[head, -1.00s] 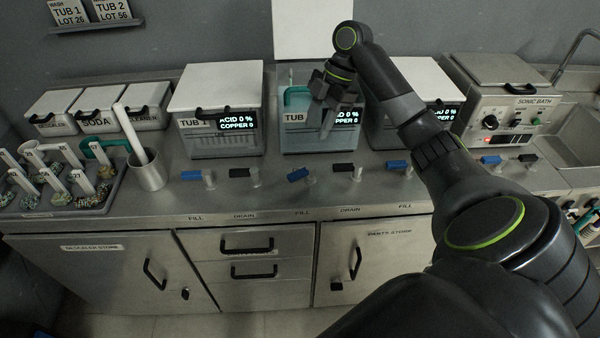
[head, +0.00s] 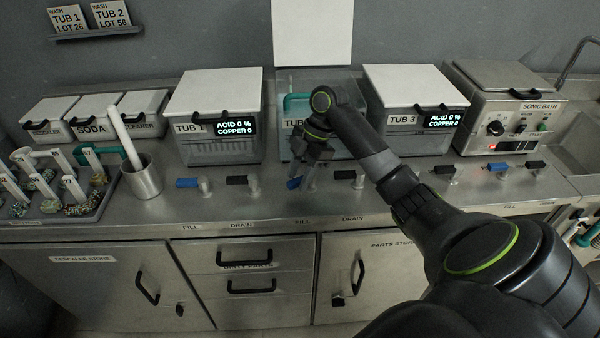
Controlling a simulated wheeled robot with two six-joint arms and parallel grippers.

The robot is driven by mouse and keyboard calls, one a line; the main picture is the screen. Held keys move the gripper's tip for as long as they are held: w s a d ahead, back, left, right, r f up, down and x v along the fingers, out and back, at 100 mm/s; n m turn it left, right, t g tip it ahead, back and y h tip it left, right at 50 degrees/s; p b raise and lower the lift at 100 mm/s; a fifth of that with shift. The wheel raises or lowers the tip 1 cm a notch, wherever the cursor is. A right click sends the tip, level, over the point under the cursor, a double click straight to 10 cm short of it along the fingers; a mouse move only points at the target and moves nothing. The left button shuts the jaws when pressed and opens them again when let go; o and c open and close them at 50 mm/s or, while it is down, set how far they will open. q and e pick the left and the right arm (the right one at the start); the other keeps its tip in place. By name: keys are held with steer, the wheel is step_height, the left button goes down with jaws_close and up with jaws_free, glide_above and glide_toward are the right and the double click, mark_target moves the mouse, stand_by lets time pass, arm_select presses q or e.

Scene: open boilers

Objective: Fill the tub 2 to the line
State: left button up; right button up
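Tub 2 (head: 345,149) stands mid-counter with its white lid (head: 313,32) raised; a teal handle (head: 293,103) shows at its left. My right arm covers most of its label and display, so the line and the water level cannot be made out. The blue FILL handle (head: 293,183) in front of it is tilted. My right gripper (head: 304,182) points down right beside this handle; whether it touches it, and how far its fingers are apart, I cannot tell. The black DRAIN handle (head: 343,174) is just to the right. My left gripper is out of view.
Closed tub 1 (head: 216,105) and tub 3 (head: 415,100) flank tub 2. Other blue and black valve handles line the counter front. A metal cup (head: 143,180) and a rack of tagged parts stand left; the sonic bath (head: 512,100) stands right.

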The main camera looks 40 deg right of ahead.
jaws_close()
steer(key=m+p, duration=0.1)
steer(key=p, duration=0.1)
steer(key=m+t+p, duration=0.1)
steer(key=p, duration=0.1)
steer(key=w+m+p, duration=0.1)
steer(key=m, duration=0.1)
steer(key=shift+d+r+p, duration=0.15)
steer(key=shift+r+p, duration=0.15)
steer(key=shift+p, duration=0.1)
steer(key=shift+w+d+f+m+t+h+p, duration=0.15)
steer(key=shift+m+t+h+p, duration=0.2)
steer(key=shift+m+p, duration=0.25)
steer(key=shift+w+f, duration=0.1)
steer(key=shift+m, duration=0.3)
jaws_free()
